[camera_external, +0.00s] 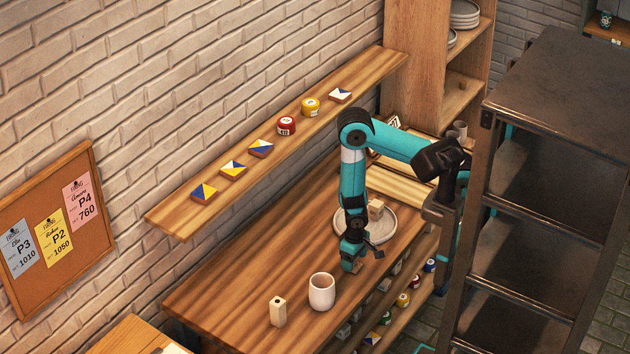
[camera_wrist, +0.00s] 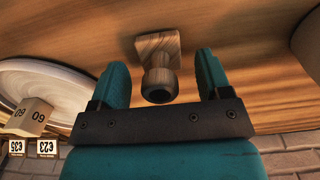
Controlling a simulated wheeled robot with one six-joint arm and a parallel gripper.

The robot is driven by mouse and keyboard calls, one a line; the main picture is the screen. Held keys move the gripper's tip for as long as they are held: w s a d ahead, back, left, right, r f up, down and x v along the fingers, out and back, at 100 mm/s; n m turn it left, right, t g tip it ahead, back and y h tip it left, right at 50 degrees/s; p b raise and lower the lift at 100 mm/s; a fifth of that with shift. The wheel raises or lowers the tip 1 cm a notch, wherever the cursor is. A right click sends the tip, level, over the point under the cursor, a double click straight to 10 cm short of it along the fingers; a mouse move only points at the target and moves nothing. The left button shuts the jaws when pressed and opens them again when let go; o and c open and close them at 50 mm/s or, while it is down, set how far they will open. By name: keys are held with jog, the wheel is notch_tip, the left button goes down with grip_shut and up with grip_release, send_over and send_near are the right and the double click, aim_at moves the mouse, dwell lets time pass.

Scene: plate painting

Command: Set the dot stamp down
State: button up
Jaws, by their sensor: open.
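A wooden stamp (camera_wrist: 158,50) with a square base and a round dark-ended knob stands on the wooden table, in the wrist view. I take it as the dot stamp; its printing face is hidden. My gripper (camera_wrist: 161,60) is open, with one teal finger on each side of the knob and visible gaps between. In the external view my gripper (camera_external: 350,260) is low over the table, right beside the plate. The stamp is mostly hidden there by my gripper.
A grey plate (camera_external: 347,236) lies behind my gripper, with a small wooden block (camera_external: 375,208) at it. A white cup (camera_external: 321,291) and a pale upright block (camera_external: 278,311) stand nearer the front. The shelf (camera_external: 172,218) above holds tiles and paint pots. The table's left part is clear.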

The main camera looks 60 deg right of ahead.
notch_tip(320, 180, up, 11)
jog(key=shift+f+b, duration=0.2)
jog(key=shift+b, duration=0.25)
jog(key=s+d+r+n+y, duration=0.1)
jog(key=s+r+n+y, duration=0.1)
jog(key=r, duration=0.9)
jog(key=s+d+r+n+y, duration=0.2)
jog(key=s+r+n, duration=0.3)
jog(key=r, duration=0.6)
jog(key=shift+r, duration=0.3)
